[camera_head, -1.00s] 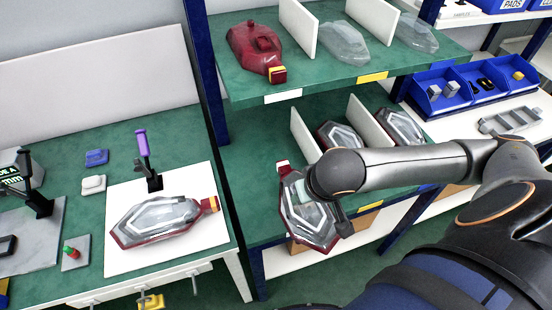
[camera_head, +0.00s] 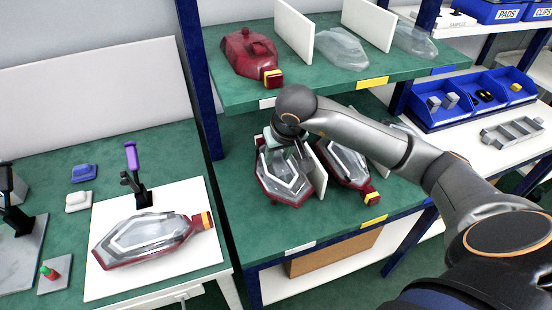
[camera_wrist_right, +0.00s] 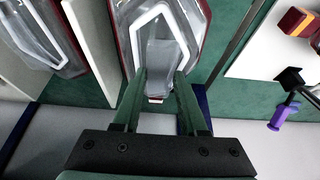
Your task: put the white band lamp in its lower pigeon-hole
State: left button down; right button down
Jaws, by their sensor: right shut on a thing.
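My right gripper (camera_head: 288,146) is shut on a tail lamp (camera_head: 283,183) with a clear lens and dark red rim. In the right wrist view the green fingers (camera_wrist_right: 160,85) straddle the lamp (camera_wrist_right: 192,15), and a small white band (camera_wrist_right: 156,98) shows at its near end. The lamp is in the left lower pigeon-hole, left of the divider (camera_head: 319,172). A white label (camera_head: 300,247) is on the shelf edge in front. I cannot tell whether the lamp touches the shelf floor. My left gripper is not in view.
A yellow-banded lamp (camera_head: 347,165) lies right of the divider. A red lamp (camera_head: 250,55) and clear ones lie on the upper shelf (camera_head: 310,88), close above my arm. Another yellow-banded lamp (camera_head: 145,240) lies on the left table's white board (camera_head: 200,265).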

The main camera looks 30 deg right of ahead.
jog(key=shift+w+d, duration=0.15)
jog(key=shift+w, duration=0.5)
jog(key=shift+f, duration=1.7)
jog(key=shift+f, duration=0.15)
jog(key=shift+c, duration=2.2)
grip_release()
jog(key=shift+p, duration=0.3)
jog(key=v, duration=1.2)
jog(key=shift+d, duration=0.1)
